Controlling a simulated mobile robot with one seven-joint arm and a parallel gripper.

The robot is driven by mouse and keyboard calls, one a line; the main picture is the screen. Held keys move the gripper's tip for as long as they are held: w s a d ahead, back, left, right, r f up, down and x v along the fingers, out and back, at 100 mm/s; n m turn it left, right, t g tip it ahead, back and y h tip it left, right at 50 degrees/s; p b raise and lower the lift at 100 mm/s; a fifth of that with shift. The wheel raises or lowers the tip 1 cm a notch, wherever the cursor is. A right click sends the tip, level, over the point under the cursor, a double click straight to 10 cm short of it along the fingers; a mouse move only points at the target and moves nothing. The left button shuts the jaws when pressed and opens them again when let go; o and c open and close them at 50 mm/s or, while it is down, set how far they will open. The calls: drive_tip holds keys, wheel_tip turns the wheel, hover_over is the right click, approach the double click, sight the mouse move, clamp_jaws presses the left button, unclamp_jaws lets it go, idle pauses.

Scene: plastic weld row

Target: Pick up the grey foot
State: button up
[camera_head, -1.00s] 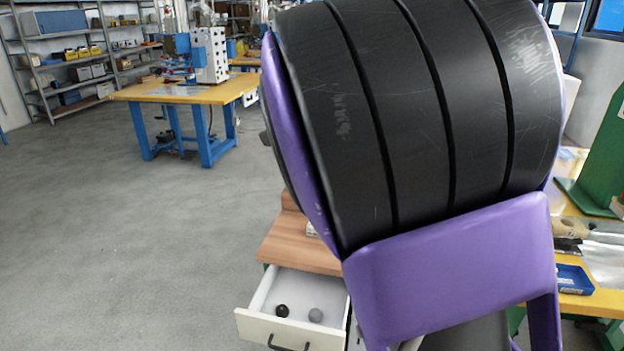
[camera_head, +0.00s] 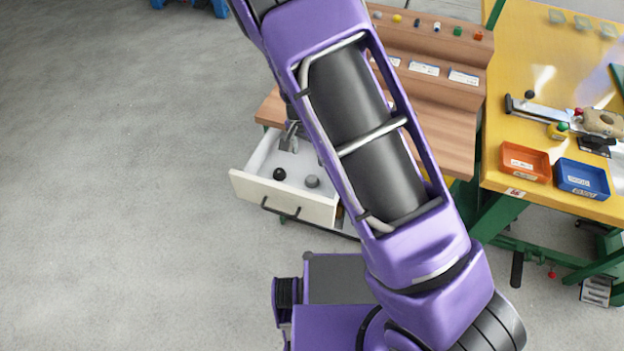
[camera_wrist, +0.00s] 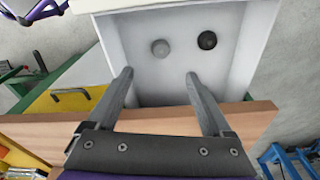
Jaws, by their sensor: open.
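The grey foot (camera_head: 312,181) is a small round knob lying in the open white drawer (camera_head: 270,190). In the wrist view the grey foot (camera_wrist: 160,48) lies on the drawer floor, ahead of my fingertips and between their lines. My gripper (camera_wrist: 158,75) is open and empty, apart from the foot, with its fingers reaching over the wooden edge toward the drawer. In the head view, part of my gripper (camera_head: 289,136) shows above the drawer's back; my arm hides the rest.
A black foot (camera_head: 279,174) lies beside the grey one; it also shows in the wrist view (camera_wrist: 207,40). The drawer walls surround both. A stepped wooden rack (camera_head: 440,125) stands behind. The yellow bench (camera_head: 540,60) at right holds an orange bin (camera_head: 525,162) and a blue bin (camera_head: 582,179).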

sight(312, 178)
drive_tip(key=f, duration=0.4)
drive_tip(key=w+f+b, duration=0.1)
drive_tip(key=f, duration=0.4)
drive_tip(key=w+d+f+b, duration=0.1)
drive_tip(key=f, duration=0.3)
drive_tip(key=shift+f, duration=0.15)
clamp_jaws()
